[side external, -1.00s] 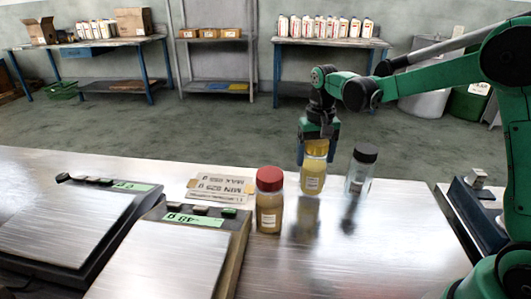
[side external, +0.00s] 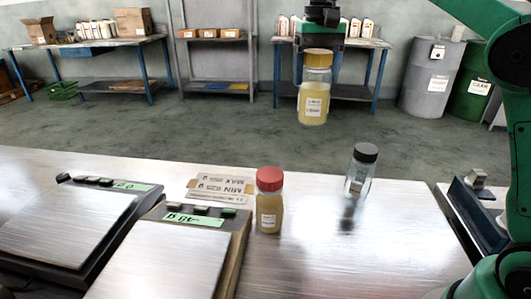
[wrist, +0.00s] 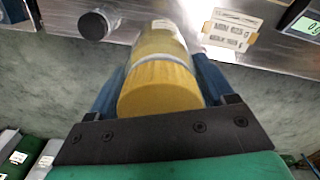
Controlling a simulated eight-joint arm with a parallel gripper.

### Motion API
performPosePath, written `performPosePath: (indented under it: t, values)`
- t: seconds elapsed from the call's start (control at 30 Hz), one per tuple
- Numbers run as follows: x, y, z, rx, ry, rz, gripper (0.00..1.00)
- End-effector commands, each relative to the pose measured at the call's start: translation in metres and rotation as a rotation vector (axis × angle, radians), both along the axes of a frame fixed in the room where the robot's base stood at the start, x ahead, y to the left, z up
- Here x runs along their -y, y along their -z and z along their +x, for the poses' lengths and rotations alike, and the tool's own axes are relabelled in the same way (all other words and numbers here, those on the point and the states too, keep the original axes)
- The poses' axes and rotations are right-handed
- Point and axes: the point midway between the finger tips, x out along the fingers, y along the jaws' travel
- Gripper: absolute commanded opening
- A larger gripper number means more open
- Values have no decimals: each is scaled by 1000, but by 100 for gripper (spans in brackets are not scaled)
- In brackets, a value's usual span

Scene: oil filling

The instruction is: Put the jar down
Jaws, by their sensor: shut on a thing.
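A clear jar of yellow oil with a yellow lid (side external: 314,95) hangs upright, high above the table (side external: 330,255). My gripper (side external: 318,45) is shut on this jar near its lid. In the wrist view the yellow-lidded jar (wrist: 160,80) sits between the two blue fingers of my gripper (wrist: 160,90), its lid toward the camera. A jar with a red lid (side external: 268,205) and a jar with a black lid (side external: 361,172) stand on the table below. The fingertips are partly hidden in the side view.
Two scales (side external: 165,262) (side external: 65,232) stand at the left of the table.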

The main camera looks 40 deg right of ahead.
Motion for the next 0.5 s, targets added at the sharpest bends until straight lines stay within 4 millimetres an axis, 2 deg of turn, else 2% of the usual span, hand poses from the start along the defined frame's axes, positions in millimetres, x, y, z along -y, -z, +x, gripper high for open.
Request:
performPosePath:
  t: [0.17, 0.27, 0.4, 0.5]
  values:
    - [-76, 7, 11, 0, -202, 1, 0]
    - [-133, 14, 10, 1, -350, 0, 0]
    - [-209, 22, -6, 1, -547, 0, 0]
    - [-251, 27, -22, 1, -661, 0, 0]
